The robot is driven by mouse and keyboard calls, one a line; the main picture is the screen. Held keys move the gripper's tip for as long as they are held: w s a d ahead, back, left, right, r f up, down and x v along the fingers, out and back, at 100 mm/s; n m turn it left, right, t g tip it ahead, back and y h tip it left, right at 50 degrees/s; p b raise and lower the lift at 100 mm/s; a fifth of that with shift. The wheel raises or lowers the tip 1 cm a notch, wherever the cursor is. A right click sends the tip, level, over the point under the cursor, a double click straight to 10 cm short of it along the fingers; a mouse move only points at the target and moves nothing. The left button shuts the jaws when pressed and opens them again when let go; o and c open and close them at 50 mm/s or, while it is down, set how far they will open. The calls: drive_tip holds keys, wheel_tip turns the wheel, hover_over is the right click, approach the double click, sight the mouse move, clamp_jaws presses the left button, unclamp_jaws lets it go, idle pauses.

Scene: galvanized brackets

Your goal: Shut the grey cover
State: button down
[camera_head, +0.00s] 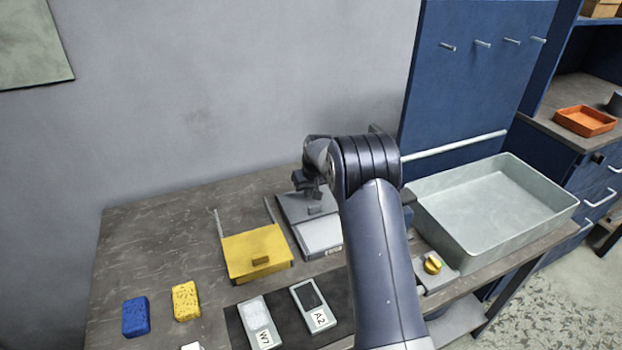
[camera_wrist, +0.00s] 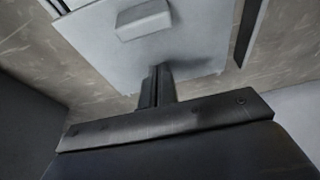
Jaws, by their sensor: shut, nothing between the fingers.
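The grey cover (camera_head: 292,207) is a flat panel with a small block handle (camera_head: 315,210), on the bench behind my arm. A lighter grey part of its box (camera_head: 318,237) with a label shows in front of it. My arm hides the right side. I cannot tell how far the cover stands open. My gripper (camera_head: 313,191) is above the cover's back part. In the wrist view, my gripper (camera_wrist: 157,88) is shut and empty, with its fingers in front of the cover (camera_wrist: 85,45) and near its edge. The handle (camera_wrist: 143,22) lies beyond the fingertips. Contact cannot be told.
A yellow box (camera_head: 250,247) with a handle stands left of the grey one. Blue (camera_head: 136,316) and yellow (camera_head: 186,300) sponges lie front left. Two labelled devices, W7 (camera_head: 257,322) and A2 (camera_head: 313,304), lie in front. A large pale tray (camera_head: 510,240) and yellow knob (camera_head: 432,265) are right.

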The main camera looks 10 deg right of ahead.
drive_tip(key=shift+s+d+r+p, duration=0.15)
drive_tip(key=shift+s+d+p, duration=0.1)
drive_tip(key=shift+s, duration=0.75)
drive_tip(key=shift+s+d+r+p, duration=0.15)
drive_tip(key=shift+s+p, duration=0.1)
drive_tip(key=shift+s, duration=0.7)
